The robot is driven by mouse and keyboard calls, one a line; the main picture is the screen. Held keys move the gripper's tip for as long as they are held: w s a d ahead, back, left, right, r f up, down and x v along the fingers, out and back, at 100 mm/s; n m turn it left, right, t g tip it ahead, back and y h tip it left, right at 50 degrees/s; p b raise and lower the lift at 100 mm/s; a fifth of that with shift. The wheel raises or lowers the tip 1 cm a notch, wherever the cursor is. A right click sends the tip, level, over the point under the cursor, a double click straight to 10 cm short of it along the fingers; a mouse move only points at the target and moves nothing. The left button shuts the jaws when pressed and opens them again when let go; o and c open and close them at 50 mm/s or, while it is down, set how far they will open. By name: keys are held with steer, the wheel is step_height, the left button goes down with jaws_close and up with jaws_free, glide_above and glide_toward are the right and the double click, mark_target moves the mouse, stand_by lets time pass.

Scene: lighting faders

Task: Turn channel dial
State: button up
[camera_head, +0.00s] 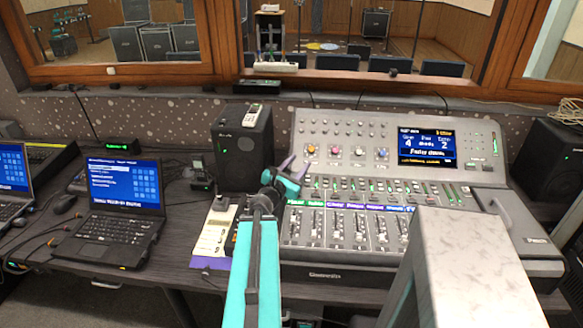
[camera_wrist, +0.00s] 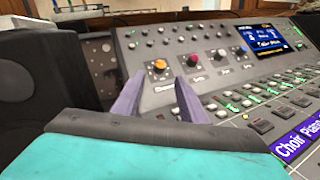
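The grey mixing console has a row of dials on its sloped panel: an orange dial (camera_head: 310,150), a red dial (camera_head: 335,152), a white dial (camera_head: 359,152) and a blue dial (camera_head: 381,153). In the wrist view the orange dial (camera_wrist: 160,66) lies just beyond the gap between my fingertips, with the red dial (camera_wrist: 193,60) to its right.
The console's screen (camera_head: 427,147) is at the panel's upper right. Faders (camera_head: 345,229) line its lower part. A black speaker (camera_head: 243,150) stands close to the left of the console. A laptop (camera_head: 113,205) sits farther left. A window ledge runs behind.

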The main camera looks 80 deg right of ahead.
steer(key=shift+p+v, duration=1.15)
steer(key=shift+p, duration=3.05)
steer(key=shift+p+v, duration=1.35)
steer(key=shift+v, duration=0.1)
